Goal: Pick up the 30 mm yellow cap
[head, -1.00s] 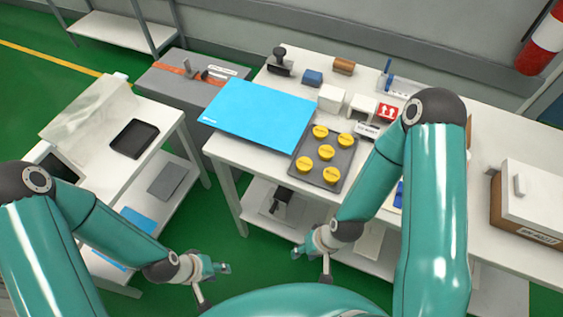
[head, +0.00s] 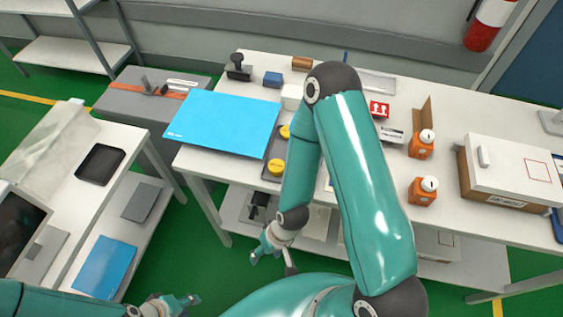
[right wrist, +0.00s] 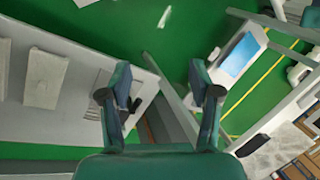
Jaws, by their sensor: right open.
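Two yellow caps show in the head view, a nearer one (head: 277,168) and a farther one (head: 285,131), partly covered. They sit on a dark grey tray (head: 256,168) on the white table. My right arm hides the rest of the tray. I cannot read the caps' sizes. My right gripper (head: 267,247) is low in front of the table, well apart from the caps. In the right wrist view it (right wrist: 158,82) is open and empty, over floor and shelf, with no cap in sight. My left gripper (head: 176,303) is at the bottom edge; its jaws are unclear.
A blue mat (head: 222,123) lies left of the tray. A black-handled stamp (head: 238,68) and a blue block (head: 272,79) stand at the back. The table's front edge is between my right gripper and the caps.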

